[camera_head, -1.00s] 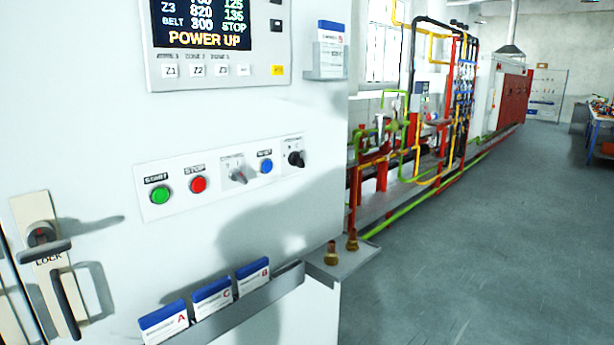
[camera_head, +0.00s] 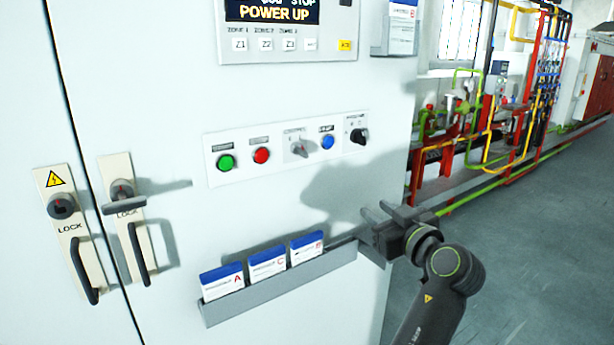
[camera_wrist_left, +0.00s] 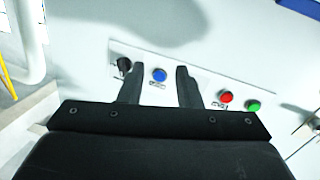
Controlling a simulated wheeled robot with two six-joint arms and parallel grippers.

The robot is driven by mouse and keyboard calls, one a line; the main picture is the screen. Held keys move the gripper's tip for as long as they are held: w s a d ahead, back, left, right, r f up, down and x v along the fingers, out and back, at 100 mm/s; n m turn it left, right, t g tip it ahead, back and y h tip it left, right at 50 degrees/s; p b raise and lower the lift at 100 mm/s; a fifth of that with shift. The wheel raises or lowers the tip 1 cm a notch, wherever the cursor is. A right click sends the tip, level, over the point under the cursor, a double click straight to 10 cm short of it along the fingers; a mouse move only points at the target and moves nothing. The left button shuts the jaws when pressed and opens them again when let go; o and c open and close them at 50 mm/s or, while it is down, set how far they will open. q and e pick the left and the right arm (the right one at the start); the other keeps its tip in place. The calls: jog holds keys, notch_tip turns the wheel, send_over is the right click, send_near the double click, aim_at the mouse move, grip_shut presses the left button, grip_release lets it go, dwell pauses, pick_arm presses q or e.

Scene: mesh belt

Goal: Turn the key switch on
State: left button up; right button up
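A white control panel (camera_head: 285,148) on the cabinet carries a green button, a red button, a grey metallic switch (camera_head: 298,148), a blue button and a black rotary switch (camera_head: 358,136). The small labels are unreadable, so I cannot tell surely which is the key switch. My left gripper (camera_head: 376,213) is open and empty, below and right of the panel in the head view. In the left wrist view, its fingers (camera_wrist_left: 160,68) frame the blue button (camera_wrist_left: 159,75). The black switch (camera_wrist_left: 124,64) shows beside the left finger; the grey switch seems hidden by the right finger. My right gripper is out of view.
A card rack (camera_head: 280,287) sticks out below the panel. Two lock handles (camera_head: 70,225) (camera_head: 130,215) are on the cabinet doors at left. A display reading POWER UP (camera_head: 272,13) is above. Pipes (camera_head: 480,140) stand behind at right; the floor there is clear.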

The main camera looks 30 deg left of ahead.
pick_arm(q)
jog(key=s+r+n+g+y, duration=0.2)
jog(key=s+r+n+g, duration=0.1)
jog(key=s+r+n, duration=0.5)
jog(key=m+p, duration=0.2)
jog(key=p, duration=0.6)
send_near(304, 151)
jog(key=x, duration=0.8)
jog(key=shift+w+a+r, duration=0.1)
jog(key=shift+a, duration=0.15)
jog(key=shift+w+a, duration=0.2)
jog(key=shift+a, duration=0.2)
jog(key=shift+n, duration=0.3)
grip_shut()
